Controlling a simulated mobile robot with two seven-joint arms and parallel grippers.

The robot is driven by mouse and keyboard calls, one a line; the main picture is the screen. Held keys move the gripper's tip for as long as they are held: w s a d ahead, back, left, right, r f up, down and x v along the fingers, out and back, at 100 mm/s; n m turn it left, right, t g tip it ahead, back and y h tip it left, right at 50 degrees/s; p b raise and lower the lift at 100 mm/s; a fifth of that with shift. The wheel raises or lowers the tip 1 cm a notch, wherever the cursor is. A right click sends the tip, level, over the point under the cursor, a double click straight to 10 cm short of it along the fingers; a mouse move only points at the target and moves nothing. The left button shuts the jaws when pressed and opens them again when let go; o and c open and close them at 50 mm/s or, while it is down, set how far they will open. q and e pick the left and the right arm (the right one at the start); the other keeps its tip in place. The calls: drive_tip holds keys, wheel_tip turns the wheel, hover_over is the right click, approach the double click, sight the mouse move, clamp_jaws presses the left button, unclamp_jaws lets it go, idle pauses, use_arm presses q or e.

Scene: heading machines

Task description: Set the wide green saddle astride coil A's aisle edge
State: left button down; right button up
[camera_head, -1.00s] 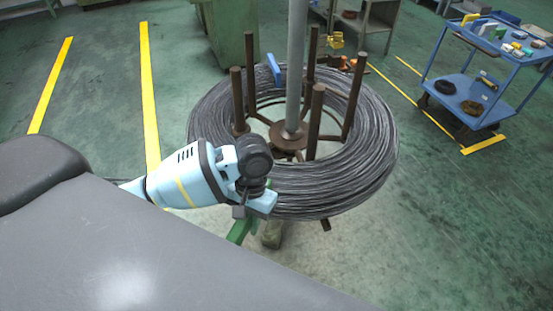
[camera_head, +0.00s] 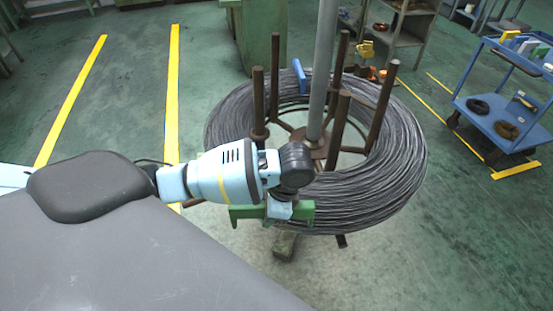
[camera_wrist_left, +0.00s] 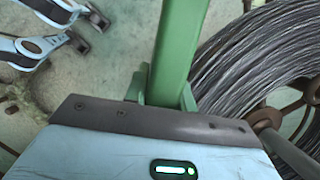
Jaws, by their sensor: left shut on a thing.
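The wide green saddle (camera_head: 245,213) is in my left gripper (camera_head: 280,208), with its long side lying across the head view. It hangs by the near left edge of a grey wire coil (camera_head: 385,185), the only coil in view; I cannot tell whether they touch. In the left wrist view the saddle (camera_wrist_left: 182,45) runs up from the dark jaw (camera_wrist_left: 150,120), left of the coil (camera_wrist_left: 245,55). My gripper hides its middle. I see no label naming the coil. My right gripper is not in the head view.
Brown posts (camera_head: 339,130) and a grey pole (camera_head: 322,70) stand inside the coil. A small blue piece (camera_head: 299,76) sits on its far rim. A blue cart (camera_head: 490,115) stands at right, a green cabinet (camera_head: 262,35) behind. Floor at front right is clear.

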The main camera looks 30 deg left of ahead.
use_arm(q)
drive_tip(key=w+a+m+t+h+b, duration=0.1)
drive_tip(key=w+a+m+b, duration=0.3)
drive_tip(key=w+m, duration=0.4)
drive_tip(key=w+a+m+t+h+b, duration=0.1)
drive_tip(key=w+a+m+t+b, duration=0.2)
drive_tip(key=m, duration=1.3)
drive_tip(key=shift+w+a+t+h+b, duration=0.35)
drive_tip(key=shift+w+a+t, duration=0.35)
drive_tip(key=shift+w+a, duration=1.35)
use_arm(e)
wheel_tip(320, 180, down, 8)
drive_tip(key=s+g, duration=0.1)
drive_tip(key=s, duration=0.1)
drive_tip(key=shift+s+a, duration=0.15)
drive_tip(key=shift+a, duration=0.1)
use_arm(q)
drive_tip(key=shift+w+d, duration=0.55)
